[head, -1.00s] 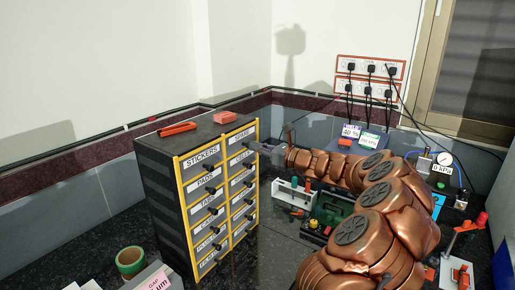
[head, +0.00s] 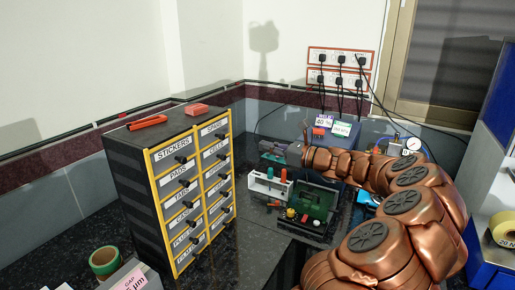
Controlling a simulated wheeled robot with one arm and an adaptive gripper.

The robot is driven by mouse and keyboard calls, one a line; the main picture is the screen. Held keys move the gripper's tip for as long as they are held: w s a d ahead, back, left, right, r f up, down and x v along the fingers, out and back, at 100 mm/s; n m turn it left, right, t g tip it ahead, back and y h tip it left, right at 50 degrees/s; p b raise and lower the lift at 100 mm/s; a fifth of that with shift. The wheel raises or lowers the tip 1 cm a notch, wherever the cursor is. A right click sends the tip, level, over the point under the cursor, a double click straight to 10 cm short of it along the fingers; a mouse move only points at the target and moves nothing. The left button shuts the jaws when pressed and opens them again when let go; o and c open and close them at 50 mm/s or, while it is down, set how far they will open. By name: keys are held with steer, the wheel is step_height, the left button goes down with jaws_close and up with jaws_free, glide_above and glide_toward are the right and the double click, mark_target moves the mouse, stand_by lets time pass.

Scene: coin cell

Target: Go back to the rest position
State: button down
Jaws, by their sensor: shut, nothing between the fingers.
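My copper-coloured arm (head: 405,200) reaches in from the lower right in the head view. It bends back and then left over the far part of the counter. My gripper (head: 293,152) is at its left end, small and grey in the picture. It is shut, with nothing seen in it. It stands to the right of the drawer cabinet (head: 140,185), with a visible gap between them. The arm hides part of the bench behind it.
The cabinet has labelled drawers and orange items (head: 148,122) on top. Near the arm are a white rack (head: 268,188) and an open green case (head: 312,205). Green tape (head: 104,261) lies front left. A blue unit (head: 490,200) stands at right.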

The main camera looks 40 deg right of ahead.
steer(key=shift+s+d, duration=0.1)
steer(key=shift+s, duration=0.15)
